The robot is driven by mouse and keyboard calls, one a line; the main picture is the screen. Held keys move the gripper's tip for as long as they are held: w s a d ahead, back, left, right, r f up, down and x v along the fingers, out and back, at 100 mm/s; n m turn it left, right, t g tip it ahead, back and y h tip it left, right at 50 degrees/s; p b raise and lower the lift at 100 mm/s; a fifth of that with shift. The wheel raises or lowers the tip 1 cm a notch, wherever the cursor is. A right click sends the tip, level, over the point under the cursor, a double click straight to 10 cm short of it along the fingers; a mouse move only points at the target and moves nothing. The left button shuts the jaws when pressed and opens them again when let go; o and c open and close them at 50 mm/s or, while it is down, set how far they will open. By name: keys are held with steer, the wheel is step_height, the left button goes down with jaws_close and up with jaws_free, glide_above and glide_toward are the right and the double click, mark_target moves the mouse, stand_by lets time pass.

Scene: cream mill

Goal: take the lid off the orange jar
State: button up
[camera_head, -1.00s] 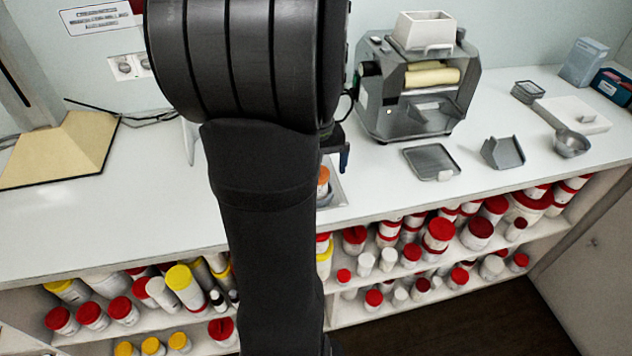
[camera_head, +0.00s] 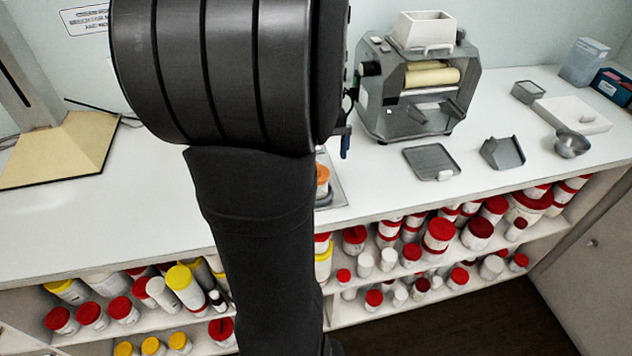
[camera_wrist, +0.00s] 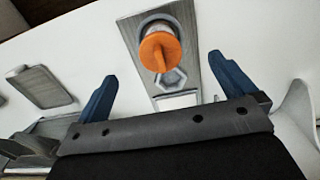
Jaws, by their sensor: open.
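The orange jar lid (camera_wrist: 160,50) shows in the wrist view as an orange disc with a raised grip across it. It sits on a jar standing on a grey metal plate (camera_wrist: 188,22); the jar body is mostly hidden under the lid. In the head view the orange lid (camera_head: 322,174) shows just right of my arm, partly hidden by it. My gripper (camera_wrist: 168,82) is open and empty, its two blue fingers spread wide. The lid lies beyond the fingertips, between their lines, and nothing touches it. In the head view one blue finger (camera_head: 345,146) shows beside my arm.
The grey mill (camera_head: 418,95) stands behind and right of the jar. A flat grey tray (camera_head: 432,161), a grey scoop (camera_head: 502,153) and a metal cup (camera_head: 571,144) lie farther right. Shelves of red-lidded and yellow-lidded jars lie below the counter. The counter at left is mostly clear.

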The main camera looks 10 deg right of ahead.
steer(key=shift+c, duration=0.4)
steer(key=c, duration=0.4)
steer(key=a+r+n+h, duration=0.7)
steer(key=a+r+n, duration=0.3)
steer(key=n, duration=0.8)
steer(key=x, duration=1.7)
steer(key=shift+d+f, duration=0.1)
steer(key=shift+f, duration=0.15)
